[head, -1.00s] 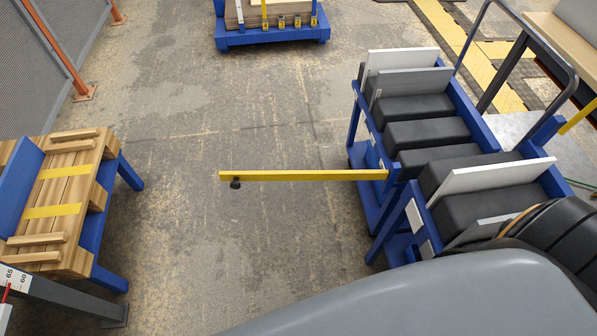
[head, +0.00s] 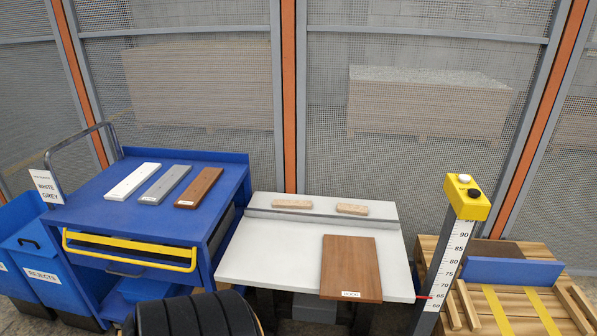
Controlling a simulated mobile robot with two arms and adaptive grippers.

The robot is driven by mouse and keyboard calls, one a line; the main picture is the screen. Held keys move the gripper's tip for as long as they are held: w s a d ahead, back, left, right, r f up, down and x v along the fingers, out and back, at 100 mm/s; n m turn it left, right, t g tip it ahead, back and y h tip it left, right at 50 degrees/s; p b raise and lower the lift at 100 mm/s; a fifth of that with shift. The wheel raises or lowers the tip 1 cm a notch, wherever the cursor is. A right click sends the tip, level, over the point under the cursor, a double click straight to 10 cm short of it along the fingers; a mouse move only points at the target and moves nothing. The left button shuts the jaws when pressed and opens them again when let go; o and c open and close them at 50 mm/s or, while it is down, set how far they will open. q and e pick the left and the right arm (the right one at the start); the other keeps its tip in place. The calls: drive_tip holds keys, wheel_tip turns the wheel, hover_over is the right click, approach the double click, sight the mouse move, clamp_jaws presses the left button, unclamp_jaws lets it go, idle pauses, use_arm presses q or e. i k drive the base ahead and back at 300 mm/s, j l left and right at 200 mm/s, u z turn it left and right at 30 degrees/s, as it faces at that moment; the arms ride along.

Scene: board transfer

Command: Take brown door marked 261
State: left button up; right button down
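A brown wooden door panel (head: 350,262) lies flat on the white-topped table (head: 262,262) in the head view. Its near edge reaches the table's front edge. A small white label sits on its near edge, but I cannot read its number with certainty. A smaller brown strip (head: 199,187) lies on the blue cart (head: 105,195) at the left, beside a grey strip (head: 165,184) and a white strip (head: 132,181). Neither of my grippers shows. A black ribbed part of my own arm shows at the bottom edge.
A ruler post (head: 452,255) with a yellow head stands right of the table, by a rack of planks (head: 475,248). Two light wood blocks (head: 292,204) (head: 352,209) lie by the table's back rail. A blue rejects bin (head: 42,265) stands left. Mesh fencing closes the back.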

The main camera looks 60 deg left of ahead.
sight(349, 270)
drive_tip(key=u, duration=1.6)
